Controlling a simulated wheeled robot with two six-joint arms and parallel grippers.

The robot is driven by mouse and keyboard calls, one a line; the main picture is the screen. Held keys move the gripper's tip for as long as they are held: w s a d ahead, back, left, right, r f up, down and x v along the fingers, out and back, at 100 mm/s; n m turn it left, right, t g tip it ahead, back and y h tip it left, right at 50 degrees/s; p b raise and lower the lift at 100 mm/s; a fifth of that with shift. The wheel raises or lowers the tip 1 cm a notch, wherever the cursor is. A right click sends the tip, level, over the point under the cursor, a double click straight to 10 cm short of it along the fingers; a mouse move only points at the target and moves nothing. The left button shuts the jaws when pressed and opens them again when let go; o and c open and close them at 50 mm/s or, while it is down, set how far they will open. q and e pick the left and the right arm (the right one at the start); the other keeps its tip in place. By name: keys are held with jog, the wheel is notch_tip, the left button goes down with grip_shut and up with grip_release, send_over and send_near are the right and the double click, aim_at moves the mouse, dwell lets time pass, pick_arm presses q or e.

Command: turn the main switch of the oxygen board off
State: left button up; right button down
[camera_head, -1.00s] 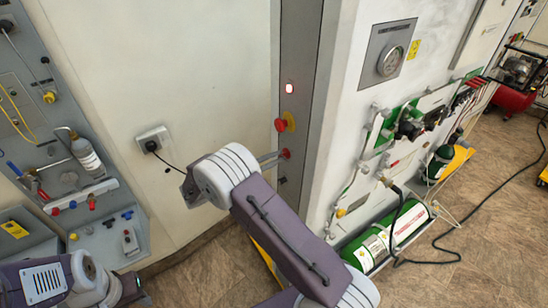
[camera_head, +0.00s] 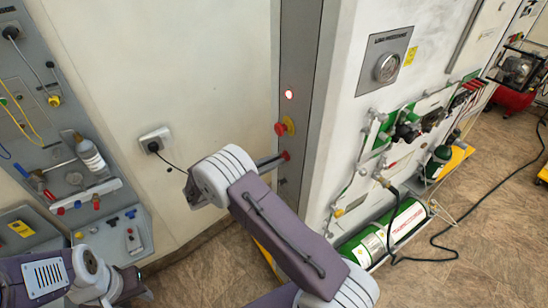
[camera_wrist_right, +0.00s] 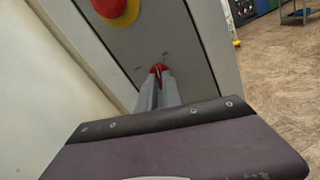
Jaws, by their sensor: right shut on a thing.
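The oxygen board is a narrow grey upright panel (camera_head: 300,60) in the head view. A small red switch (camera_head: 287,155) sits low on it, below a red mushroom button (camera_head: 281,128) on a yellow base.
A wall socket (camera_head: 155,140) with a plugged cable is left of the board. A grey panel (camera_head: 50,130) with bottles and fittings is farther left. Open floor lies beyond.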

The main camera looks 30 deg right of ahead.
jog(key=n+p, duration=0.1)
jog(key=n, duration=0.3)
jog(key=n+p, duration=0.1)
jog(key=n, duration=0.3)
jog(key=n+p, duration=0.2)
jog(key=n, duration=0.2)
jog(key=shift+w+r, duration=0.15)
jog(key=shift+r, duration=0.15)
dwell(0.4)
jog(key=c, duration=1.5)
grip_release()
jog(key=shift+f, duration=0.1)
jog(key=shift+f, duration=0.1)
